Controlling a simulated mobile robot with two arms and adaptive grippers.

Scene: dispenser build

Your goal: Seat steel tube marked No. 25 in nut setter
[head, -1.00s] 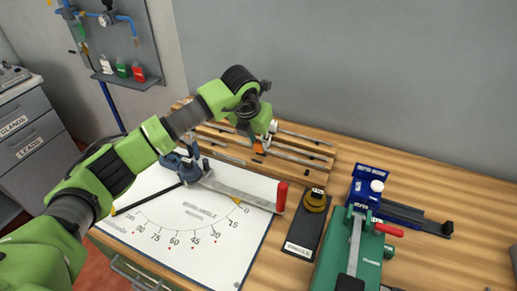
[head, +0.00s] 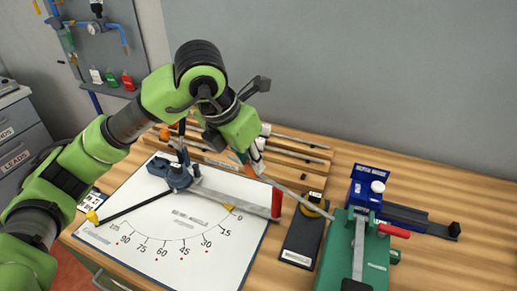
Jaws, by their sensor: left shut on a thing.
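My left gripper (head: 252,163) is shut on a thin steel tube (head: 298,196). The tube slants down to the right, and its far end appears near the yellow-topped black block and the green machine. I cannot tell if the end touches anything. No marking on the tube can be read. The tube's held end is partly hidden by the gripper. My right gripper is not in view.
A wooden rack (head: 290,154) with several tubes lies behind the gripper. A black block (head: 303,240) and a green machine (head: 340,255) with a red handle stand in front. Bench at right is clear.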

